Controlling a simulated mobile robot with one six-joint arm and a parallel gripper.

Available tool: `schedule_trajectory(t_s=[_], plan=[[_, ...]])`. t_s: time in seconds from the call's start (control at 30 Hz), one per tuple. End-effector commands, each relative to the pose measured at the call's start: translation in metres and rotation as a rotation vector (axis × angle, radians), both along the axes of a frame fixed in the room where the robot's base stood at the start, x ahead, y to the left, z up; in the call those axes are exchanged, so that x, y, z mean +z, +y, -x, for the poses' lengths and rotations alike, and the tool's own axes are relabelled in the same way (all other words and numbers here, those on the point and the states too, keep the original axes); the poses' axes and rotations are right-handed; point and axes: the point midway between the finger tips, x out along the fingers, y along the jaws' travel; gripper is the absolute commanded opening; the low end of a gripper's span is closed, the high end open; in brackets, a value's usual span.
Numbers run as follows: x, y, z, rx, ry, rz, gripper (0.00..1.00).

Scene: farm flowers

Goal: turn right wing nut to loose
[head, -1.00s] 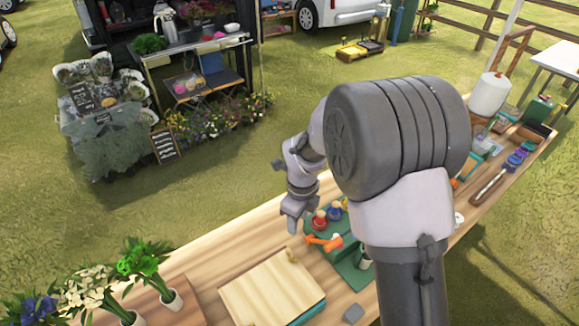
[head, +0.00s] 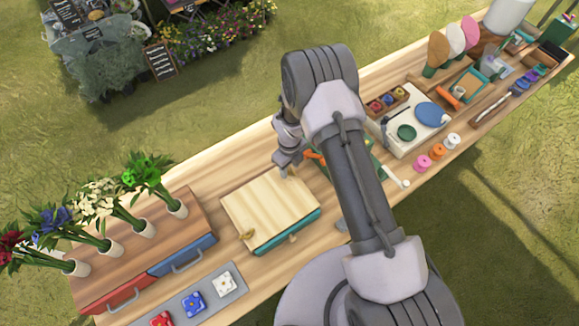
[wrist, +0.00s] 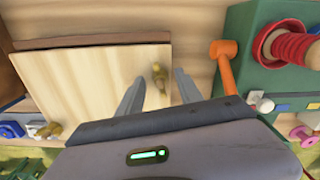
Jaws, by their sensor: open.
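A pale wooden press board (head: 262,212) lies on the bench over a teal layer, with a left brass wing nut (head: 247,234) near its left edge. The right brass wing nut (wrist: 158,74) stands at the opposite end of the board. My gripper (wrist: 160,84) is open over the board. In the wrist view, its two fingers point towards the right wing nut, one on either side, and no contact shows. In the head view, my gripper (head: 286,162) hides most of that nut. The left wing nut also shows at the lower left in the wrist view (wrist: 49,130).
An orange-handled tool (wrist: 223,65) lies close right of the board, beside a green box (wrist: 262,50) with a red spool. Flower pots (head: 145,229) and drawers with a red front (head: 116,293) and a blue front stand left. The bench behind the board is bare.

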Motion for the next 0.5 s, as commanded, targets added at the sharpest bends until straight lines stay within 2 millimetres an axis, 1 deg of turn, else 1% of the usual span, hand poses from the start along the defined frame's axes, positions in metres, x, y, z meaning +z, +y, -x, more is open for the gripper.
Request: schedule_trajectory(t_s=[0.23, 0.27, 0.3, 0.47, 0.5], plan=[[-0.0014, 0.0001, -0.0004, 0.0, -0.001, -0.001, 0.43], [-0.0014, 0.0, -0.0003, 0.0, -0.001, -0.001, 0.41], [-0.0013, 0.0, -0.0003, 0.0, -0.001, -0.001, 0.33], [-0.0012, -0.0001, -0.0002, 0.0, 0.0, 0.0, 0.01], [-0.0012, 0.0, -0.0001, 0.0, 0.0, 0.0, 0.0]])
